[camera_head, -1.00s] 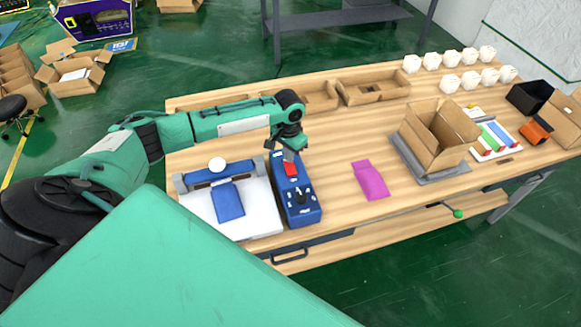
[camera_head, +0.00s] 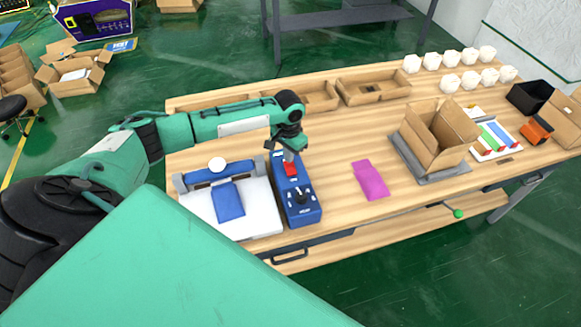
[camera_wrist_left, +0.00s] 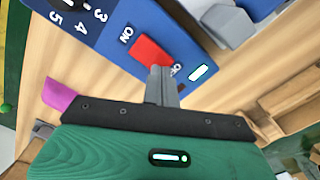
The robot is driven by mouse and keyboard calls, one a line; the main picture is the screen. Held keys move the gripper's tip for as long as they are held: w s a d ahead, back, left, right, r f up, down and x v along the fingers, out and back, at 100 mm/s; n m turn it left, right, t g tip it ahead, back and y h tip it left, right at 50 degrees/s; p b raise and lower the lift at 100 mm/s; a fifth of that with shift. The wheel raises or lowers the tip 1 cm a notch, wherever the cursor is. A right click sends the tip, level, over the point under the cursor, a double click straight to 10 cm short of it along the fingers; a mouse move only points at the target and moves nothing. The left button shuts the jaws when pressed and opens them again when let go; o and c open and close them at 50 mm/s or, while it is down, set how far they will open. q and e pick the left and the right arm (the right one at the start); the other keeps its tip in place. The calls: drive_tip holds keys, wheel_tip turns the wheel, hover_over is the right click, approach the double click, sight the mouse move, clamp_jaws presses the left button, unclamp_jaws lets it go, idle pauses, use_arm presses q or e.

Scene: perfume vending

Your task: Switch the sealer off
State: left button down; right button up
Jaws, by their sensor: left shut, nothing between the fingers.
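The sealer (camera_head: 225,200) is a white and blue machine at the near left of the table, with a blue control box (camera_head: 304,213) at its right side. In the left wrist view the red switch (camera_wrist_left: 150,50) lies between an ON mark and a partly hidden second mark. My left gripper (camera_head: 289,156) points down at the switch. Its shut fingertips (camera_wrist_left: 160,72) are at the end of the switch away from ON; touching or just above, I cannot tell. My right gripper is not in view.
A pink pouch (camera_head: 370,180) lies right of the control box. An open cardboard box (camera_head: 436,132) stands on a grey plate further right. The table between is bare.

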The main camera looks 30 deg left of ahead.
use_arm(q)
drive_tip(key=shift+f, duration=0.85)
drive_tip(key=shift+r, duration=0.1)
idle(0.3)
wheel_tip(320, 180, up, 7)
drive_tip(key=p, duration=0.7)
idle(0.5)
